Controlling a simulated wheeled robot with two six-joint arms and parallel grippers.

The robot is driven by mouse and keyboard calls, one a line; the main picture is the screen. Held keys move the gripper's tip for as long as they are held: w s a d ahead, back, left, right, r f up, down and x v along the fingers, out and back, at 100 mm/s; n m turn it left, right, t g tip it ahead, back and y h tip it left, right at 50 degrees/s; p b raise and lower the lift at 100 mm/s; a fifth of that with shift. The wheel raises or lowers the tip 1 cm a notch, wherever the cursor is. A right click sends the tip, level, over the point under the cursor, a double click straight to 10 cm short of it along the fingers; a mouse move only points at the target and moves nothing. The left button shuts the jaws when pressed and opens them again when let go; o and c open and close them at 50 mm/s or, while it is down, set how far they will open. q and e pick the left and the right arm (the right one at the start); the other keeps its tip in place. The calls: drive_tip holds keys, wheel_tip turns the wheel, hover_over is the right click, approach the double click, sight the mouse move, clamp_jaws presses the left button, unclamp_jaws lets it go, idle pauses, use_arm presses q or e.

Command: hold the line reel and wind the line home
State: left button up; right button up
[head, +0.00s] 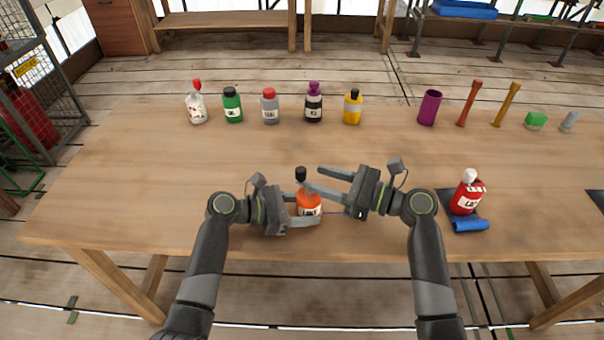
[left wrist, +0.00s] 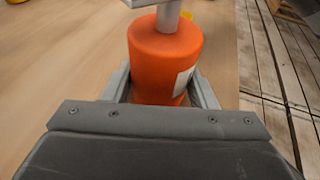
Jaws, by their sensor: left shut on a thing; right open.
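An orange bottle (head: 308,205) with a white label and a black cap (head: 300,173) stands near the table's front edge. My left gripper (head: 311,212) is shut around its body. The left wrist view shows the orange body (left wrist: 165,60) between the two fingers. My right gripper (head: 312,178) is open, its fingers pointing left at the height of the bottle's neck and cap. One grey right finger crosses the bottle's top in the left wrist view, hiding the cap there. I cannot make out a reel or a line.
A red bottle (head: 467,196) with a white cap stands on a dark mat at the right, beside a blue cylinder (head: 471,226). Several bottles, including a green one (head: 232,106), a purple cup (head: 429,107) and sticks line the back. The table's middle and left are clear.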

sight(303, 173)
drive_tip(key=x, duration=0.6)
drive_tip(key=shift+d, duration=0.1)
clamp_jaws()
drive_tip(key=shift+m+t, duration=0.4)
drive_tip(key=shift+t, duration=0.2)
drive_tip(key=shift+w+d+m+t+h, duration=0.1)
drive_tip(key=shift+m+t+h, duration=0.3)
drive_tip(key=shift+t+h, duration=0.15)
unclamp_jaws()
drive_tip(key=shift+d, duration=0.1)
